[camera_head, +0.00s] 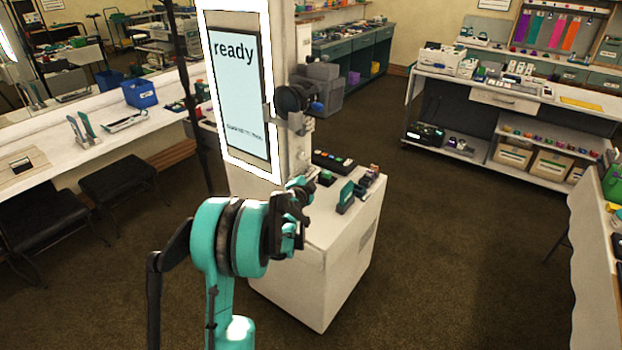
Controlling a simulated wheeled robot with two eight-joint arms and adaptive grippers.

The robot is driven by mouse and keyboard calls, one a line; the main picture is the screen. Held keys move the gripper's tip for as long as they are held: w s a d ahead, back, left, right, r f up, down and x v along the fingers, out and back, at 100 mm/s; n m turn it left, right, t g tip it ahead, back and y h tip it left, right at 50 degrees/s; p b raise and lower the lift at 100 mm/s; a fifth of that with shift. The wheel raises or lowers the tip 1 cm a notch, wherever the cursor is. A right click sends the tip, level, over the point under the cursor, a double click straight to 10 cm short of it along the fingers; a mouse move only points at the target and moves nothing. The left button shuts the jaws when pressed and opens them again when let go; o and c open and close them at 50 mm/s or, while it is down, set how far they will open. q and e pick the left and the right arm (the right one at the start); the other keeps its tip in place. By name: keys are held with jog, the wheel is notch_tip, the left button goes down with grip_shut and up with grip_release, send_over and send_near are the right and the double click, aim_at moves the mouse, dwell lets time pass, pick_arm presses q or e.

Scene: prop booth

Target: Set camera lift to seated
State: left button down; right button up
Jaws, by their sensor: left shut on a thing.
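The booth's white column (303,45) stands in the middle, with a lit-edged screen (236,85) that reads "ready". A dark camera (294,98) sits on the column's right side, partway up. My left gripper (300,192) is low in front of the column, below the camera, at the near edge of the booth's white cabinet. It is shut on a small part there; the fingers and wrist hide most of that part, so its shape is unclear. My right gripper is not in view.
The white cabinet (325,285) carries a dark button strip (333,161) and green devices (352,193) right of my gripper. A black stool (119,180) and a white counter (60,150) are at left. Carpet (440,240) is clear at right.

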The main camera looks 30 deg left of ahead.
pick_arm(q)
jog(key=c, duration=1.5)
grip_release()
jog(key=shift+f, duration=0.1)
jog(key=v, duration=1.2)
jog(key=shift+d, duration=0.1)
